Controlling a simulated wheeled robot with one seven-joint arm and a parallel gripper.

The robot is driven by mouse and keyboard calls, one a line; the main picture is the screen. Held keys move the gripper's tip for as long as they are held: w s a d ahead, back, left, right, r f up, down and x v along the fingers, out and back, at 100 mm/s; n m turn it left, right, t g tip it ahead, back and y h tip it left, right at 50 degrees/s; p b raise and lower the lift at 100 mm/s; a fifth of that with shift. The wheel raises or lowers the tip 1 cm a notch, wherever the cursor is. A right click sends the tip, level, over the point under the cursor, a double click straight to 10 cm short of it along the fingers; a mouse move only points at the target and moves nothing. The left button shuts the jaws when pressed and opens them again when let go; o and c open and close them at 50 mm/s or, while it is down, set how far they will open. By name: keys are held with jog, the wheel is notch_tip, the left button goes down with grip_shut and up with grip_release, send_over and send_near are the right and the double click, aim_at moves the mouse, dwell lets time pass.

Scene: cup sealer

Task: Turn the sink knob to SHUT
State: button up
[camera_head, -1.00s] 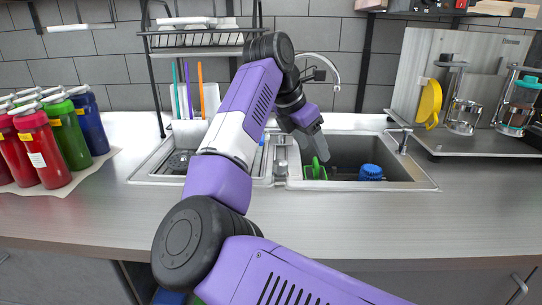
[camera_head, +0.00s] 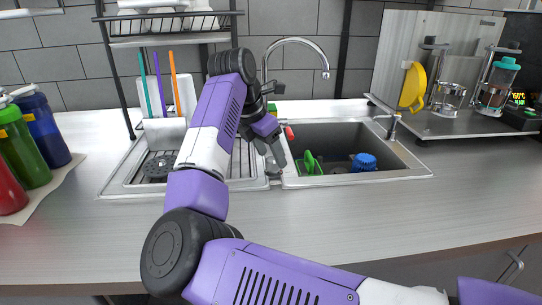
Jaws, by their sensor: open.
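The sink (camera_head: 433,176) is set in the counter, with a tall curved chrome faucet (camera_head: 300,41) behind it. A small red part (camera_head: 289,133) shows just right of my gripper near the faucet's base; I cannot tell whether it is the knob. A metal lever fitting (camera_head: 393,125) stands at the basin's right rim. My gripper (camera_head: 274,160) is open and points down over the divider between drainer and basin. It hides the lower faucet. I cannot tell whether it touches anything.
A green brush (camera_head: 312,163) and blue scrubber (camera_head: 364,162) lie in the basin. A dish rack (camera_head: 170,40) stands behind the left side. Colored bottles (camera_head: 45,135) stand left. A metal panel with a yellow item (camera_head: 412,88) is right. The front counter is clear.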

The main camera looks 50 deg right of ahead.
jog(key=shift+x, duration=0.8)
jog(key=c, duration=1.4)
jog(key=shift+o, duration=0.2)
